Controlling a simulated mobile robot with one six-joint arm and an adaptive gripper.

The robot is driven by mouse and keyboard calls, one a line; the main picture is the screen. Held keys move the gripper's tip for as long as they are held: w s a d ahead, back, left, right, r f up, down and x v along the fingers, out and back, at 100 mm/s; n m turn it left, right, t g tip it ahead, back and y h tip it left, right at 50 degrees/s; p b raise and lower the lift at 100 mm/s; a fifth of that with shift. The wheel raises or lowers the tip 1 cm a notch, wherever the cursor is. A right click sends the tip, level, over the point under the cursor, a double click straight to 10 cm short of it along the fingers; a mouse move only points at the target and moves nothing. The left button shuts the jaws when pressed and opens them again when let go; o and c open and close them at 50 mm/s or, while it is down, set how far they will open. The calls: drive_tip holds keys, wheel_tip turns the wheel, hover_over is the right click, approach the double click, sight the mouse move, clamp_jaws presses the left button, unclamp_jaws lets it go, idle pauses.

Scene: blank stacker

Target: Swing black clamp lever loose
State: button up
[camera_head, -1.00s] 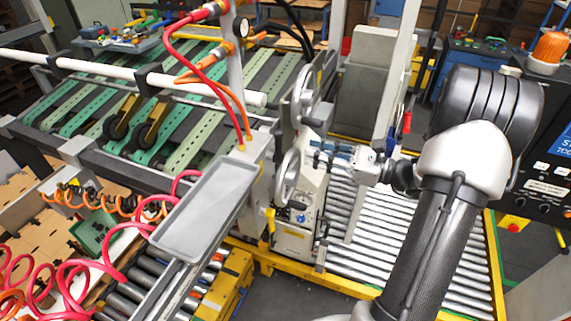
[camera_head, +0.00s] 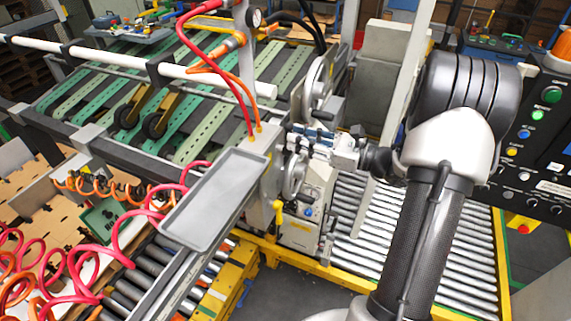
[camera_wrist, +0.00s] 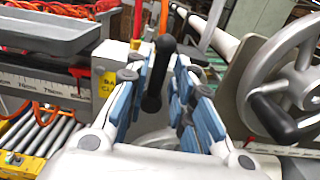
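The black clamp lever (camera_wrist: 158,72) stands nearly upright in the wrist view, a rounded black knob on a dark stem. My gripper (camera_wrist: 168,82) has its blue-padded fingers on both sides of the lever. The fingers look apart, with the lever nearer the left one; I cannot tell whether either pad touches it. In the head view my gripper (camera_head: 308,136) is at the machine's white side frame, above the lower handwheel (camera_head: 293,174). I cannot make out the lever there.
A handwheel with a black crank handle (camera_wrist: 272,118) is close to the right of my gripper. A grey tray (camera_head: 215,200) lies to the left. A roller conveyor (camera_head: 350,215) with yellow edging runs below. A control panel (camera_head: 540,140) stands at the right.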

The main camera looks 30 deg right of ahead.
drive_tip(key=a+n+b, duration=0.1)
drive_tip(key=n+b, duration=0.2)
drive_tip(key=b, duration=0.2)
drive_tip(key=a+f+n+b, duration=0.1)
drive_tip(key=a+n+b, duration=0.1)
drive_tip(key=n+b, duration=0.2)
drive_tip(key=s+a+f+n+b, duration=0.1)
drive_tip(key=n+b, duration=0.2)
drive_tip(key=b, duration=0.5)
drive_tip(key=shift+a+f, duration=0.15)
drive_tip(key=shift+a, duration=0.1)
idle(0.7)
drive_tip(key=shift+f+n+b, duration=0.1)
drive_tip(key=shift+n+b, duration=0.4)
drive_tip(key=shift+b, duration=0.15)
drive_tip(key=n+b, duration=0.2)
drive_tip(key=b, duration=0.2)
drive_tip(key=f+n+b, duration=0.1)
drive_tip(key=b, duration=0.2)
drive_tip(key=f+n+b, duration=0.1)
drive_tip(key=n+b, duration=0.1)
drive_tip(key=b, duration=0.2)
drive_tip(key=shift+s+a+f+n+b, duration=0.2)
drive_tip(key=shift+s+a+n+b, duration=0.1)
drive_tip(key=shift+a+b, duration=0.1)
drive_tip(key=v, duration=0.9)
drive_tip(key=shift+r, duration=0.2)
idle(0.4)
